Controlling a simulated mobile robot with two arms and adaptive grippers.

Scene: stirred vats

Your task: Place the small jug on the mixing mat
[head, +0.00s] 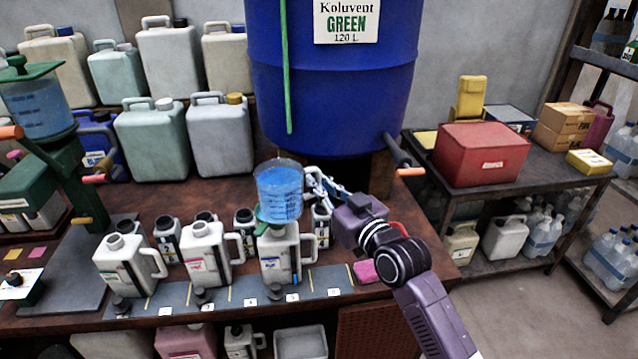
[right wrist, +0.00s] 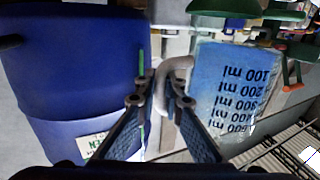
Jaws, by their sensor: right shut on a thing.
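The small jug (head: 280,194) is a clear measuring jug with blue liquid. My right gripper (head: 316,184) is shut on its handle and holds it upright above the front row of canisters. In the right wrist view, the fingertips (right wrist: 160,92) pinch the pale handle, and the jug (right wrist: 235,90) shows ml marks. A dark grey mat (head: 68,268) lies at the left of the bench under a green stand. I cannot tell for certain that it is the mixing mat. My left gripper is not in view.
White canisters (head: 207,255) stand along a numbered strip, one directly below the jug with a green funnel (head: 268,220) at its top. A big blue drum (head: 335,85) stands behind, its tap (head: 397,152) near my right arm. A pink sponge (head: 366,271) lies at the right edge.

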